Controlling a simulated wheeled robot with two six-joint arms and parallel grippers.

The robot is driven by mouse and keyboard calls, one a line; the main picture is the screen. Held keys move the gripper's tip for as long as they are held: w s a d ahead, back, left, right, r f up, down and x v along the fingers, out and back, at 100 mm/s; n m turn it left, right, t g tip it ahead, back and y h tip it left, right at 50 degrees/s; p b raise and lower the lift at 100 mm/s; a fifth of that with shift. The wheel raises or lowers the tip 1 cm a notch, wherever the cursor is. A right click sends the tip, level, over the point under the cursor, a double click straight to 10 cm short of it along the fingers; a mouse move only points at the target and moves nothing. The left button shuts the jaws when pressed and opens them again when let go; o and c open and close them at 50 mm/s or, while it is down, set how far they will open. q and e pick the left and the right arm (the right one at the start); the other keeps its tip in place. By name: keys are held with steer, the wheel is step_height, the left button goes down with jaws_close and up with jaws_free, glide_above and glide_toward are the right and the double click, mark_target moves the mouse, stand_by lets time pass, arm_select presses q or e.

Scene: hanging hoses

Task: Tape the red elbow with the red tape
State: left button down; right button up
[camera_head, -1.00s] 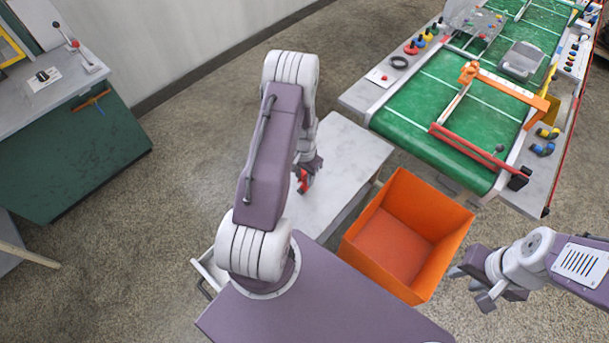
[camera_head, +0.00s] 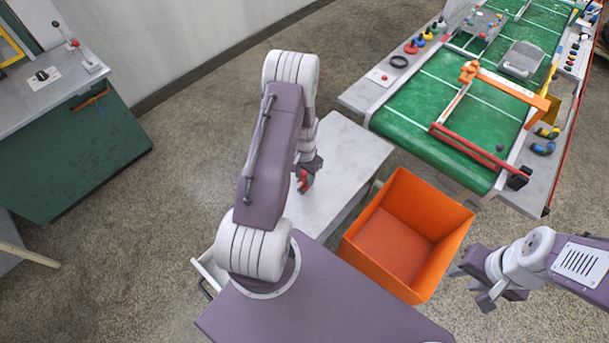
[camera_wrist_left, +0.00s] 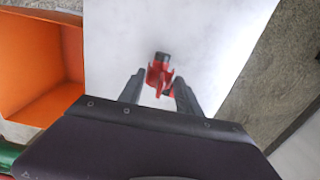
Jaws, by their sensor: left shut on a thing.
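The red elbow (camera_wrist_left: 155,72), red with a dark end, is between the fingers of my left gripper (camera_wrist_left: 160,92) in the left wrist view. The gripper is shut on it, over a pale table top. In the head view the elbow (camera_head: 303,181) is a small red patch below my left gripper (camera_head: 305,172), mostly hidden by the arm. A red roll (camera_head: 411,48), which looks like the red tape, lies on the grey ledge left of the green conveyor. My right gripper (camera_head: 473,286) is open and empty at the lower right.
The pale table (camera_head: 345,150) is otherwise clear. An orange bin (camera_head: 440,245) stands right of it, empty. The green conveyor (camera_head: 425,115) has a red bar (camera_head: 470,148) across its near end. Blue and yellow elbows (camera_head: 543,148) lie on its right ledge.

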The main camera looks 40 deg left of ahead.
arm_select(q)
steer(key=shift+f+b, duration=0.65)
steer(key=shift+f, duration=0.4)
steer(key=shift+f+b, duration=0.65)
steer(key=shift+f, duration=0.2)
steer(key=c, duration=0.7)
jaws_free()
steer(key=shift+c, duration=0.2)
step_height(320, 180, up, 9)
steer(key=shift+r, duration=0.1)
steer(key=shift+s, duration=0.1)
